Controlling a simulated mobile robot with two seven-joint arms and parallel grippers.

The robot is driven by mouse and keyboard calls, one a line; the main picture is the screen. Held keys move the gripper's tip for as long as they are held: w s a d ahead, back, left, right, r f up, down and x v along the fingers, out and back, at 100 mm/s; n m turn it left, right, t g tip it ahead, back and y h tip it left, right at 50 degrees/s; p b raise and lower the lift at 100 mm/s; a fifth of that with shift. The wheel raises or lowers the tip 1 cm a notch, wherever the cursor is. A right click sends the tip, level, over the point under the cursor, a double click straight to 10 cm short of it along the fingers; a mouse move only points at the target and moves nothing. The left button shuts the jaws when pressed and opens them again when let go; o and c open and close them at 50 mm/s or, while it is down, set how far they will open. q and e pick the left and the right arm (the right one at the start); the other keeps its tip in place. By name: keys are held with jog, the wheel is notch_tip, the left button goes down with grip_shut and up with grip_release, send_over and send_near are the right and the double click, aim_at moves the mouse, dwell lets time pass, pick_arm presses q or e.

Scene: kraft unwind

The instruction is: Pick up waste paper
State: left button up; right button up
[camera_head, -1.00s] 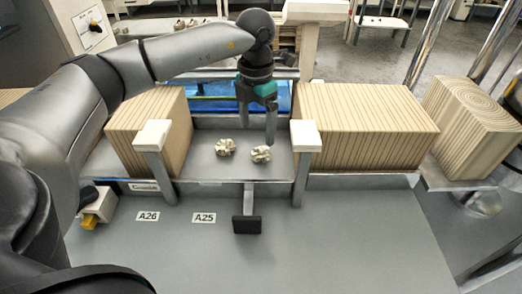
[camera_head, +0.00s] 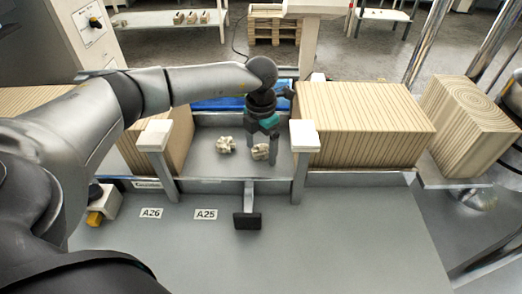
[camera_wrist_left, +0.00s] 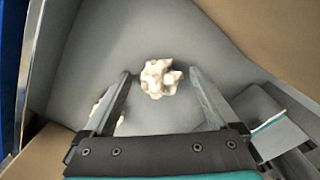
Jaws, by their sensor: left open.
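Two crumpled, cream-coloured pieces of waste paper lie on the grey metal surface between the large blocks. The left piece (camera_head: 225,145) lies apart from my gripper. The right piece (camera_head: 260,152) is at the fingertips of my left gripper (camera_head: 262,158), which points down over it with its fingers apart. In the left wrist view the right piece (camera_wrist_left: 160,78) shows between and slightly beyond the open fingertips (camera_wrist_left: 160,82). The other piece (camera_wrist_left: 101,106) is partly hidden behind a finger there. My right gripper is not in view.
A striped block (camera_head: 360,125) stands right of the papers, another (camera_head: 183,135) on the left, partly behind my arm. White-capped posts (camera_head: 304,136) and (camera_head: 156,136) flank the gap at the front. A black pad (camera_head: 247,221) on a bracket juts forward.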

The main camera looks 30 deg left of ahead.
pick_arm(q)
jog(key=c, duration=1.4)
jog(key=shift+r, duration=0.15)
